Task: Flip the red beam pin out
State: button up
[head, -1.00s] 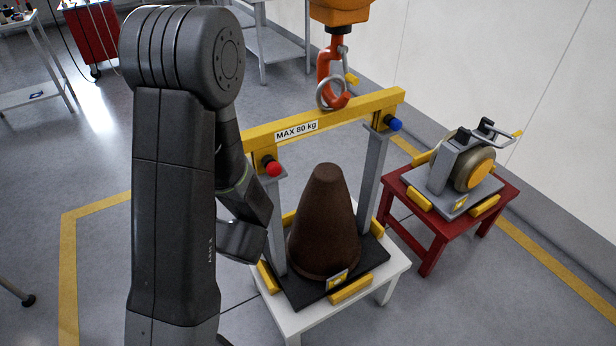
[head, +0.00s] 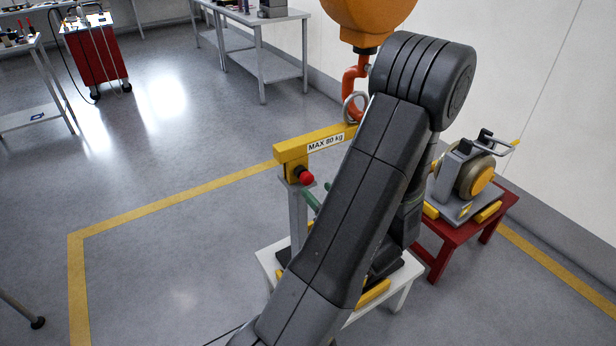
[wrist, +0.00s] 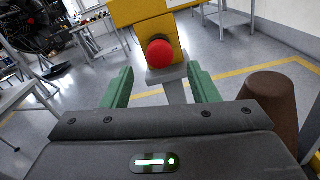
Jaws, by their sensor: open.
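The red beam pin (head: 306,178) has a round red knob and sits at the left end of the yellow lifting beam (head: 294,152), at the top of a grey post (head: 298,218). In the wrist view the red pin (wrist: 160,53) is straight ahead, beyond and between my green fingertips. My gripper (wrist: 160,88) is open with nothing between its fingers. In the head view my arm hides most of my gripper; a green finger (head: 311,201) shows just below and right of the red knob. I cannot tell there whether it touches.
An orange hoist hook (head: 354,85) holds the beam by a ring. A brown cone (wrist: 272,103) stands right of my gripper in the wrist view. A white stand (head: 268,262) bears the fixture. A red table (head: 443,254) with a wheel-like part is at right.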

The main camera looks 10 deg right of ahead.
aim_at(310, 182)
jog(key=p+x, duration=0.1)
jog(key=x, duration=0.5)
jog(key=shift+w+a, duration=0.15)
jog(key=shift+w, duration=0.15)
jog(key=shift+c, duration=0.2)
grip_shut()
jog(key=shift+b+v, duration=0.35)
jog(key=shift+v, duration=1.05)
jog(key=shift+s, duration=0.4)
jog(key=shift+o, duration=0.2)
grip_release()
